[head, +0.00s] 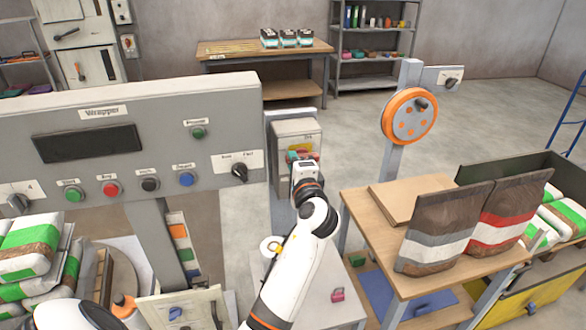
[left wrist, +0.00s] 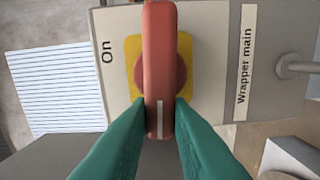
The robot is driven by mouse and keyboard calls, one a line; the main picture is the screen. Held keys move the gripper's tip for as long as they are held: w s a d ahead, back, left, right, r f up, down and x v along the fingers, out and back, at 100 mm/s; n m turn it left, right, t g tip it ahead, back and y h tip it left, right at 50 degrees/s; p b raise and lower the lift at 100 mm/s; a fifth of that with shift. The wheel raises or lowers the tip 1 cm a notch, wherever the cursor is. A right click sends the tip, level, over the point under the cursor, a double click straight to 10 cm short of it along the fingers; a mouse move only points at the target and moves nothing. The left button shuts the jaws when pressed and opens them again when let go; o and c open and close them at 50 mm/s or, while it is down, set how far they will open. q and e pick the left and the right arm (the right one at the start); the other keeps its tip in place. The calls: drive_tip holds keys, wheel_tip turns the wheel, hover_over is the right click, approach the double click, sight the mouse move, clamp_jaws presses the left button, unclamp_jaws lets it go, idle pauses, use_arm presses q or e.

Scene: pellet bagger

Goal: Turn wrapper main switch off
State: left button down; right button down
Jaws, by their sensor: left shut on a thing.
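The wrapper main switch is a red bar handle (left wrist: 158,60) on a yellow plate (left wrist: 133,55), on a light grey box (left wrist: 215,50) marked "Wrapper main". The word "On" (left wrist: 107,50) is left of the plate. The handle stands upright in the left wrist view, its white mark at the lower end, not toward "On". My left gripper (left wrist: 160,105) has its green fingers on both sides of the handle, shut on it. In the head view, my left gripper (head: 303,158) is at the front of the switch box (head: 297,130) and hides most of the handle. My right gripper is not in view.
The grey Wrapper panel (head: 75,105) with buttons and knobs stands left of the switch box. A wooden table (head: 375,215) with brown bags (head: 440,225) is to the right. A post with an orange handwheel (head: 409,116) rises behind it. Open floor lies behind.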

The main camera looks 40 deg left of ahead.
use_arm(q)
drive_tip(key=shift+w+d+f+n, duration=0.1)
drive_tip(key=shift+d+f+n, duration=0.1)
drive_tip(key=shift+f+n, duration=0.15)
idle(0.3)
drive_tip(key=c, duration=1.5)
unclamp_jaws()
drive_tip(key=shift+r, duration=0.1)
drive_tip(key=shift+o, duration=0.9)
drive_tip(key=shift+w+d, duration=0.1)
drive_tip(key=shift+w, duration=0.15)
drive_tip(key=shift+s+a, duration=0.15)
drive_tip(key=shift+a, duration=0.05)
